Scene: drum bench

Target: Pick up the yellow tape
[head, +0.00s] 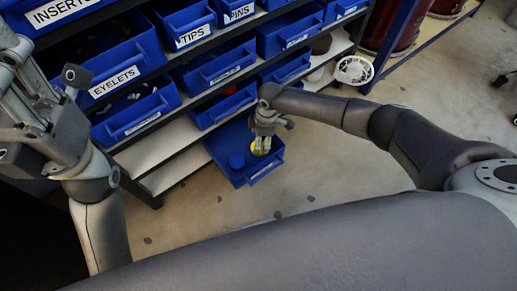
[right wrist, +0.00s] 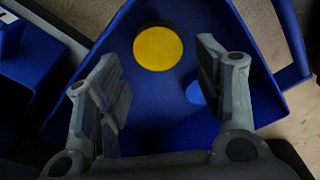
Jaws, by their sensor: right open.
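The yellow tape (right wrist: 158,48) is a round yellow disc lying in a blue bin (right wrist: 150,112), near the bin's far wall in the right wrist view. In the head view the tape (head: 257,151) is partly hidden by my right gripper (head: 263,134), which points down over the bin (head: 262,172). In the right wrist view my right gripper (right wrist: 160,75) is open. Its fingers are spread to either side below the tape, with nothing between them. My left gripper (head: 40,70) is raised at the left edge, partly cut off, and its opening is unclear.
A round blue item (head: 236,161) lies in the same bin, and shows beside the right finger in the wrist view (right wrist: 196,92). A shelf rack with labelled blue bins (head: 126,108) stands behind. A white slotted object (head: 353,70) is at its right end. The floor in front is clear.

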